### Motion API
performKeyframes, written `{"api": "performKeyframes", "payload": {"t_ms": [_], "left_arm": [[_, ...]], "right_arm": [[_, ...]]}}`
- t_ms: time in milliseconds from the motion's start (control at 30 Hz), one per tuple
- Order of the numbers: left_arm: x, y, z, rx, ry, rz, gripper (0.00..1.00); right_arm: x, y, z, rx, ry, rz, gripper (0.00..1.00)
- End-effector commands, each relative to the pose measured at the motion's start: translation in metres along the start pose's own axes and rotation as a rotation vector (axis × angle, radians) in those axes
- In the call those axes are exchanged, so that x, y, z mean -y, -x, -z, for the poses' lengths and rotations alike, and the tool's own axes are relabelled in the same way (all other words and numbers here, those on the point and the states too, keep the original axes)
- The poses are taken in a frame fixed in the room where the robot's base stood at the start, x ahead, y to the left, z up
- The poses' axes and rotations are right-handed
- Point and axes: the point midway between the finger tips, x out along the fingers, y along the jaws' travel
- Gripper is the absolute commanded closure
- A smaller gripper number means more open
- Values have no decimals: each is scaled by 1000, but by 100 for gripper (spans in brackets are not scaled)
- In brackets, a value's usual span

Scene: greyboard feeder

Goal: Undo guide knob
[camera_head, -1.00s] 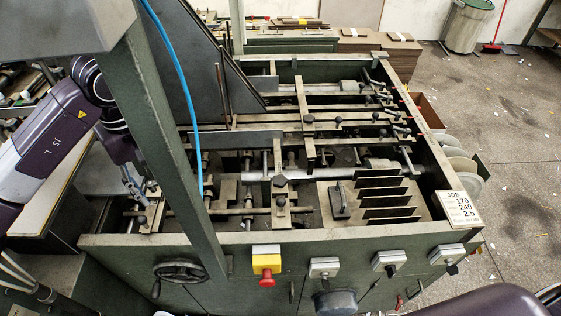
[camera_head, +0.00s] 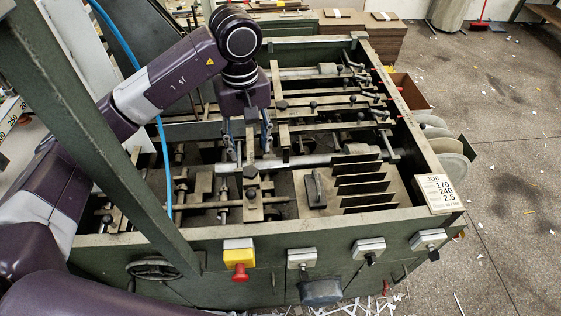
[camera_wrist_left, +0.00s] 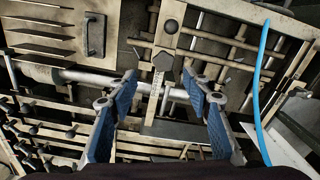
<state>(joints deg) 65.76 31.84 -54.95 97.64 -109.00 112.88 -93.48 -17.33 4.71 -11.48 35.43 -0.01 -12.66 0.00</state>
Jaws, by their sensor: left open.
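A dark guide knob (camera_head: 250,172) stands on a metal guide bracket (camera_head: 254,211) inside the green machine. In the left wrist view it is a dark hexagonal knob (camera_wrist_left: 163,61), just beyond the space between my fingertips. A smaller dark knob (camera_head: 251,193) sits nearer the machine's front on the same bracket, and it also shows in the left wrist view (camera_wrist_left: 171,26). My left gripper (camera_head: 248,152) points down above the bracket, open and empty, its blue fingers (camera_wrist_left: 158,78) spread either side of the bracket strip. I see no contact with a knob. My right gripper is out of view.
Upright dark plates (camera_head: 361,184) and a black-handled block (camera_head: 315,188) stand to the right. A long shaft (camera_head: 289,161) crosses near the fingers. A blue hose (camera_head: 163,160) and a green post (camera_head: 110,140) are at the left. A job card (camera_head: 438,193) sits on the front right corner.

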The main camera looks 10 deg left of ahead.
Motion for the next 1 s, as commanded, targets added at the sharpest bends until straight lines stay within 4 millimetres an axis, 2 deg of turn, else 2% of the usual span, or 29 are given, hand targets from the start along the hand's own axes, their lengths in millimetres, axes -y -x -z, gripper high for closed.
{"api": "performKeyframes", "payload": {"t_ms": [167, 400, 600, 900, 1000], "left_arm": [[1, -15, 0, 4, 2, 4, 55], [1, -53, -1, 4, 2, 3, 55], [1, -73, 0, 2, 1, 2, 55], [1, -78, 0, 0, 1, 1, 55], [1, -77, 0, 0, 1, 1, 65]], "right_arm": [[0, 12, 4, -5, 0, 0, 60], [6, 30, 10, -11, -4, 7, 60], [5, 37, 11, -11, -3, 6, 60], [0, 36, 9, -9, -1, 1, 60], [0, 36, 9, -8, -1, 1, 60]]}}
